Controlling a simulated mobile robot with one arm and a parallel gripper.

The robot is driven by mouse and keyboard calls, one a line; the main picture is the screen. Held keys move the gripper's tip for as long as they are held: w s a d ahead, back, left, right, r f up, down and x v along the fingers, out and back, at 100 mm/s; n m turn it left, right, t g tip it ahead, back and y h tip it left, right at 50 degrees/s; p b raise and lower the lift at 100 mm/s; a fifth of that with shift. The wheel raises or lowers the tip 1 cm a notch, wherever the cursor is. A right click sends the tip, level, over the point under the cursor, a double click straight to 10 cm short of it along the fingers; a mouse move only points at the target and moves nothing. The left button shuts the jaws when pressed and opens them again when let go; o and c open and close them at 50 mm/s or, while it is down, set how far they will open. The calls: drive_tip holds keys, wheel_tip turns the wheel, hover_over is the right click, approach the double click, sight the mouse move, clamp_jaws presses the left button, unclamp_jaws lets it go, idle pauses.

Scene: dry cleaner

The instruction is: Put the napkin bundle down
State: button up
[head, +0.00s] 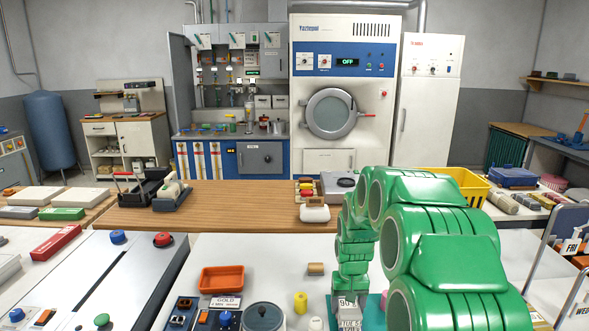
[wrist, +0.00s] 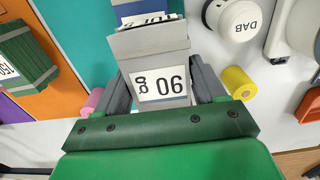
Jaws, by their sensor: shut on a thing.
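A teal mat (wrist: 97,20) lies under and behind the bundle. Another labelled block (wrist: 140,8) with blue shows just beyond the bundle. I cannot tell whether the held bundle touches anything beneath.
A yellow cylinder (wrist: 238,82) and a pink roll (wrist: 91,102) lie on either side of the fingers. A white DAB pot (wrist: 235,18) stands at upper right. A green labelled bundle (wrist: 22,58) is at left.

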drive_tip(key=s+d+r, duration=0.3)
drive_tip(key=s+d, duration=0.2)
drive_tip(key=s, duration=0.3)
drive_tip(key=s+d+r, duration=0.2)
drive_tip(key=s+d, duration=0.3)
drive_tip(key=s, duration=0.4)
drive_tip(key=w+f, duration=0.2)
drive_tip(key=w, duration=0.2)
drive_tip(key=w+d+f, duration=0.1)
drive_tip(key=w+f, duration=0.2)
drive_tip(key=w, duration=0.1)
drive_tip(key=w+d+f, duration=0.1)
drive_tip(key=w+f, duration=0.1)
drive_tip(key=w, duration=0.2)
drive_tip(key=shift+f, duration=0.35)
drive_tip(key=shift+w+d+f, duration=0.15)
drive_tip(key=shift+w+f, duration=0.4)
drive_tip(key=shift+w, duration=0.05)
drive_tip(key=shift+w+f, duration=0.3)
drive_tip(key=shift+f, duration=1.6)
drive_tip(key=shift+f, duration=0.15)
